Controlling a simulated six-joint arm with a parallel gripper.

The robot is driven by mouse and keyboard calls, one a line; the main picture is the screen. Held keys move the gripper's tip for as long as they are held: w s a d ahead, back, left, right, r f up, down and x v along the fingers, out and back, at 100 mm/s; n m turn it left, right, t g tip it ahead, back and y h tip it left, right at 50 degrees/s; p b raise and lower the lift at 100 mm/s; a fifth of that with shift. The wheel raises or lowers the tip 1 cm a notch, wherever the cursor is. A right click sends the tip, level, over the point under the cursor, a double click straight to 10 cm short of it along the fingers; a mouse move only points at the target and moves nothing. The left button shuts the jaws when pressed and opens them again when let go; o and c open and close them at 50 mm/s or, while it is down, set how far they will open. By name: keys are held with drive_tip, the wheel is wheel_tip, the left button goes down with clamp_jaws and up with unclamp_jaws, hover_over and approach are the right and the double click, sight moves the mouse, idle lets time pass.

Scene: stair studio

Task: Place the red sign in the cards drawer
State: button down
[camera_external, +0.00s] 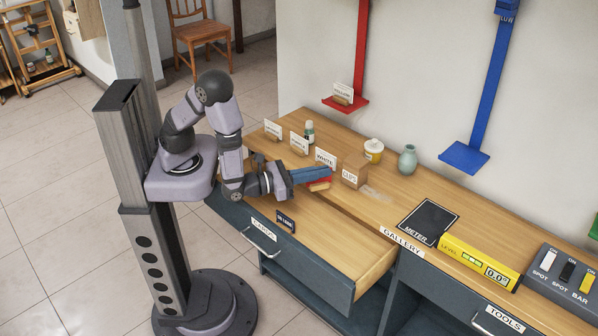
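My gripper (322,174) reaches right from the arm, low near the counter's front edge, with its blue fingers together. A red piece with a small wooden base, which looks like the red sign (318,183), shows at and just below the fingertips. It appears gripped, with its face partly hidden by the fingers; its lettering cannot be read. The cards drawer (345,262), labelled CARDS on its front, is pulled open below and in front of the gripper. A small dark sign (286,222) stands at the drawer's front left; the rest of the visible floor is bare.
On the counter stand white name cards, including a WHITE card (325,157), a cup box (355,171), a yellow-and-white jar (373,150) and a green vase (407,159). A red wall shelf (359,104) holds another card. A blue shelf (464,157) is empty.

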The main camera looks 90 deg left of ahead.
idle(0.4)
drive_tip(key=w+a+r+n+y+p, duration=0.15)
drive_tip(key=w+r+p, duration=0.25)
drive_tip(key=w+r, duration=0.5)
drive_tip(key=w+f+b, duration=0.2)
drive_tip(key=w+b, duration=0.3)
drive_tip(key=w, duration=0.7)
drive_tip(key=shift+m+g, duration=0.25)
drive_tip(key=shift+g, duration=0.05)
drive_tip(key=shift+s+d+f+p, duration=0.15)
drive_tip(key=shift+f+p, duration=0.1)
drive_tip(key=shift+f, duration=1.35)
drive_tip(key=shift+d+f+p, duration=0.1)
drive_tip(key=shift+f+p, duration=0.15)
drive_tip(key=shift+f, duration=1.3)
drive_tip(key=shift+s+d+f+p, duration=0.15)
drive_tip(key=shift+f+p, duration=0.1)
drive_tip(key=shift+f, duration=1.35)
drive_tip(key=shift+f, duration=0.15)
drive_tip(key=c, duration=2.3)
unclamp_jaws()
drive_tip(key=o, duration=0.3)
